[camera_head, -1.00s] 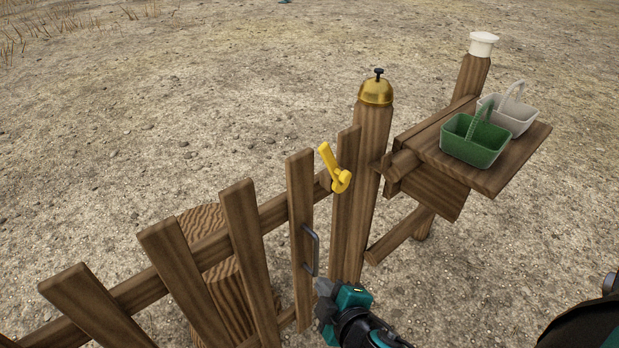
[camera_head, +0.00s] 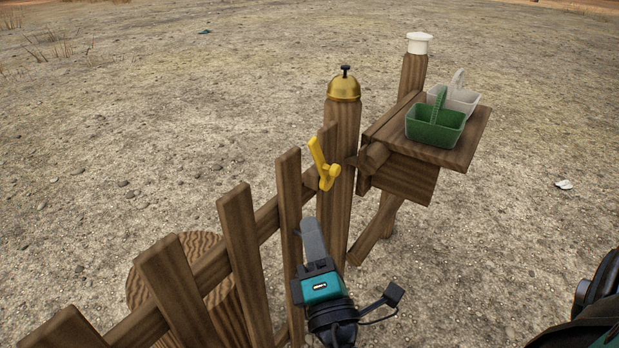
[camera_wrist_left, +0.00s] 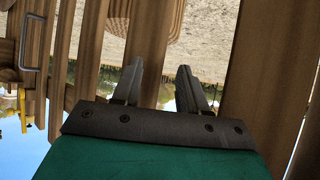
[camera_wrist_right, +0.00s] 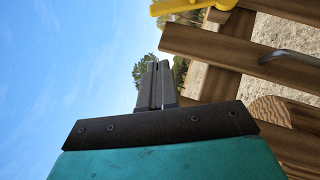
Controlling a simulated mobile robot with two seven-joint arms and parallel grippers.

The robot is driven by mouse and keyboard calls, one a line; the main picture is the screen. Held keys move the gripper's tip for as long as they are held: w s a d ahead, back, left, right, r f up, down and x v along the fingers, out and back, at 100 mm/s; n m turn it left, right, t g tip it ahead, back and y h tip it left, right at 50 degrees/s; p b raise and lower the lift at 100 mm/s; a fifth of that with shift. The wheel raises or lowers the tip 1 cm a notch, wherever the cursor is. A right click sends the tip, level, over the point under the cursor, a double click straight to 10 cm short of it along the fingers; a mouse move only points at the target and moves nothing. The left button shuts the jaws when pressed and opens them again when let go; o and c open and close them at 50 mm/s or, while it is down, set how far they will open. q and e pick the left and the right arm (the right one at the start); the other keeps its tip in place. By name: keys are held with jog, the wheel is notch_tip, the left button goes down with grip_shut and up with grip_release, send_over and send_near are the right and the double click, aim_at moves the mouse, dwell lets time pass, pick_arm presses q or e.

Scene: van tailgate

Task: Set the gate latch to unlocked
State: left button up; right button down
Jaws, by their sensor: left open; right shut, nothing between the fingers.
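The yellow gate latch (camera_head: 323,165) sits at the top of the gate, beside the post that carries the brass bell. Its lever tilts up and to the left. In the right wrist view the yellow latch (camera_wrist_right: 190,6) shows at the top edge, cut off by the frame. My right gripper (camera_head: 308,228) is shut and empty, pointing up just below the latch, apart from it. My left gripper (camera_wrist_left: 160,85) is open and empty in its wrist view, facing wooden slats. The latch also shows at the left edge of the left wrist view (camera_wrist_left: 22,105).
A brass bell (camera_head: 344,88) tops the gate post. A shelf (camera_head: 470,140) at right holds a green basket (camera_head: 434,128) and a white basket (camera_head: 462,98). A stump (camera_head: 150,285) stands behind the slats. A grey handle (camera_wrist_right: 290,57) is on the gate. The ground beyond is open.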

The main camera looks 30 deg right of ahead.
jog(key=p, duration=0.2)
send_near(314, 146)
jog(key=w+a, duration=0.2)
jog(key=w, duration=0.3)
pick_arm(q)
jog(key=shift+s+a+r+p, duration=0.25)
jog(key=shift+s+r+p, duration=0.3)
jog(key=shift+r, duration=0.1)
pick_arm(e)
jog(key=d, duration=0.1)
jog(key=w+d+r, duration=0.1)
jog(key=d, duration=0.1)
jog(key=shift+w, duration=0.1)
pick_arm(q)
jog(key=shift+a, duration=0.1)
jog(key=shift+w, duration=0.1)
pick_arm(e)
jog(key=shift+d+r, duration=0.15)
jog(key=shift+w+d+r, duration=0.3)
jog(key=shift+d+r, duration=0.15)
jog(key=shift+d, duration=0.2)
pick_arm(q)
jog(key=shift+w, duration=0.1)
